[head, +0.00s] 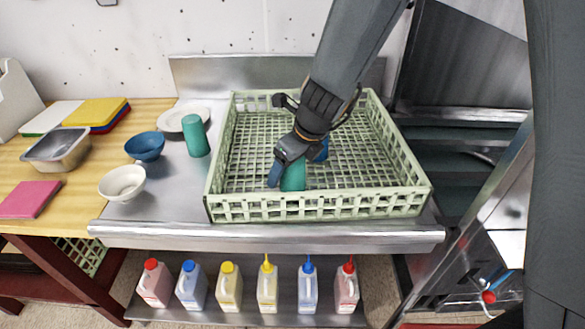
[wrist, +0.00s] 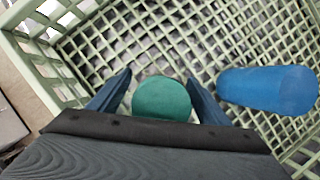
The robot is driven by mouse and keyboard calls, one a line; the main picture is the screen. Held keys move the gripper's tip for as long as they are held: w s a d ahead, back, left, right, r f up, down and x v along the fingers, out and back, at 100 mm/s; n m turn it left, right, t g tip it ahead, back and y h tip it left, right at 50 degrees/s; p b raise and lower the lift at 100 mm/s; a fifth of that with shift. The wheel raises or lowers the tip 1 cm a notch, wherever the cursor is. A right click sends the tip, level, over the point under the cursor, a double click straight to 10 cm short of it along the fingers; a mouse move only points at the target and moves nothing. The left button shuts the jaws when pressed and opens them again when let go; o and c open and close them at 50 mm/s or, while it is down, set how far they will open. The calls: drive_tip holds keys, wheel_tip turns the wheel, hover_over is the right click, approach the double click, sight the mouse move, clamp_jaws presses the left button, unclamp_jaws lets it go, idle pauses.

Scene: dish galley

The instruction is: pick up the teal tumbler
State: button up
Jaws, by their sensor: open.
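A teal tumbler (head: 293,178) stands in the pale green dish rack (head: 317,208), close to its front wall. In the wrist view the round teal end of this tumbler (wrist: 161,97) faces the camera. My gripper (head: 284,170) is down inside the rack at this tumbler. Its open fingers (wrist: 158,94) show on either side of the tumbler in the wrist view, with the tumbler between them. A second teal tumbler (head: 195,136) stands on the steel counter left of the rack.
A blue tumbler (wrist: 268,89) lies on its side in the rack, right of my gripper. The rack walls surround my gripper. Left of the rack are a white plate (head: 184,118), a blue bowl (head: 145,147) and a white bowl (head: 121,184). Several bottles stand on the shelf below.

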drive_tip(key=c, duration=1.2)
